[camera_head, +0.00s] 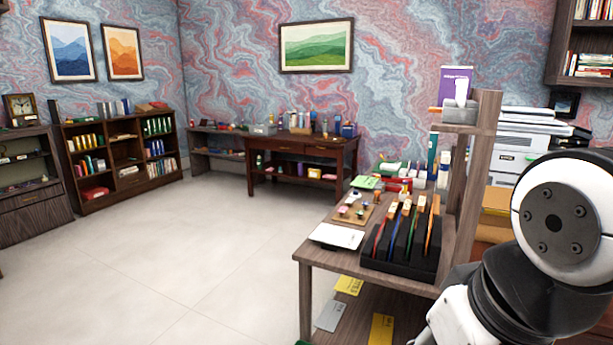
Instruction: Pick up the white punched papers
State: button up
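White sheets that look like the punched papers (337,236) lie flat near the front left edge of the wooden desk (322,259). Punched holes are too small to make out. My arm fills the lower right of the head view, to the right of the desk. My gripper is outside the picture, so its state and its distance from the papers are hidden.
A black rack (398,262) with several coloured upright tools stands right of the papers. A wooden board (355,209) with small items lies behind them. A wooden post (470,180) rises at the desk's right. The pale floor (180,265) to the left is clear.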

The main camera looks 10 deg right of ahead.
aim_at(337, 236)
jog(key=i+j+z, duration=0.1)
jog(key=i+j, duration=0.35)
jog(key=j, duration=0.25)
jog(key=i+j+z, duration=0.25)
jog(key=i+j, duration=0.2)
jog(key=j, duration=0.25)
jog(key=i+j, duration=0.2)
jog(key=j, duration=0.2)
jog(key=i+j+z, duration=0.15)
jog(key=j, duration=0.25)
jog(key=i+j+z, duration=0.1)
jog(key=j, duration=0.3)
jog(key=i+j, duration=0.25)
jog(key=j, duration=0.2)
jog(key=l+z, duration=0.05)
